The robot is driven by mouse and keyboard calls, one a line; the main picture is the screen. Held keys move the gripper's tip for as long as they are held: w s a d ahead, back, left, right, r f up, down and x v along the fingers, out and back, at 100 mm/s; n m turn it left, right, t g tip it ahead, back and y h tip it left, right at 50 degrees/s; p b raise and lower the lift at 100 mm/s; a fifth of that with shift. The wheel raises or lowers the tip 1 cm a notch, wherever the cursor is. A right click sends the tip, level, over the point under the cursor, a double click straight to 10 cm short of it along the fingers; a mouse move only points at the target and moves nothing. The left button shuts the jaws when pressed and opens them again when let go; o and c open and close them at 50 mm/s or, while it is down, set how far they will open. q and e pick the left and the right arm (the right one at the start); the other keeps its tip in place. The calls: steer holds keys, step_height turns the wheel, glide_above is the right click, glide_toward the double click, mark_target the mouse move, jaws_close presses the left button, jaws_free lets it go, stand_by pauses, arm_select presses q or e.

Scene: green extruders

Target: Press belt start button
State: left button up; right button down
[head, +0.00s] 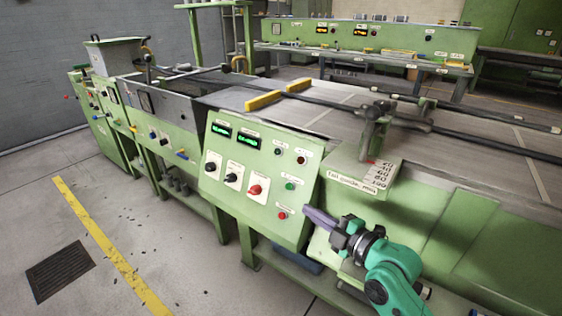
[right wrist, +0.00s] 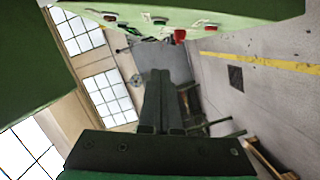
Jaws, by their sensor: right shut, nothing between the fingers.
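The sloped green control panel (head: 262,205) faces the aisle in the middle of the head view. A green button (head: 290,186) sits on its right side, with a red button (head: 282,215) below it. The button labels are too small to read, so I cannot tell which one is the belt start. My right gripper (head: 308,211) is shut and empty, its tip by the panel's lower right edge, right of the red button. In the right wrist view the shut fingers (right wrist: 160,75) lie below the panel (right wrist: 215,10), whose controls show along the top. My left gripper is out of view.
The panel also carries two lit green displays (head: 247,139), two black knobs and a red knob (head: 255,190). The conveyor (head: 240,97) runs behind it. A ruler-like scale block (head: 370,172) stands right of the panel.

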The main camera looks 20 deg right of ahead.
mark_target(289, 187)
steer(key=w, duration=0.3)
steer(key=w+a+f, duration=0.1)
steer(key=w, duration=0.3)
steer(key=w+f, duration=0.1)
steer(key=w, duration=0.2)
steer(key=shift+w+a, duration=0.25)
steer(key=shift+w, duration=0.1)
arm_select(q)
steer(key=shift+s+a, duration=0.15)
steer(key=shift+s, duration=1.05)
arm_select(e)
steer(key=shift+a, duration=0.1)
